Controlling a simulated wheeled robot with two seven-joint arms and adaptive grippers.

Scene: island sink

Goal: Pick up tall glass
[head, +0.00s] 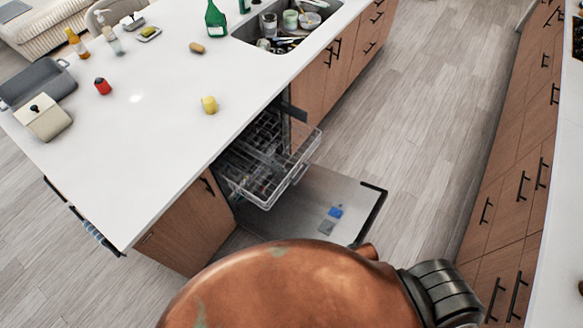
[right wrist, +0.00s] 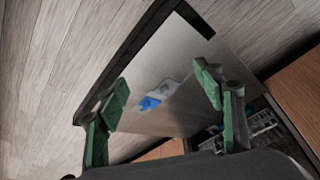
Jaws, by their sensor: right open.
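I cannot make out a tall glass for certain in either view. The sink (head: 240,32) at the top of the head view holds several small cups, bowls and utensils, too small to tell apart. My right gripper (right wrist: 162,88) shows in the right wrist view with its two green-padded fingers spread wide and nothing between them. Beyond its fingers is the lowered dishwasher door (right wrist: 172,68). The right fingers do not show in the head view. My left gripper is in neither view.
The open dishwasher's door (head: 305,190) is down and its upper rack (head: 268,203) is pulled out. The white island top (head: 150,150) carries a yellow item (head: 209,105), red item (head: 102,86), green bottle (head: 215,20) and cream box (head: 42,118). Floor (head: 430,90) beside it is clear.

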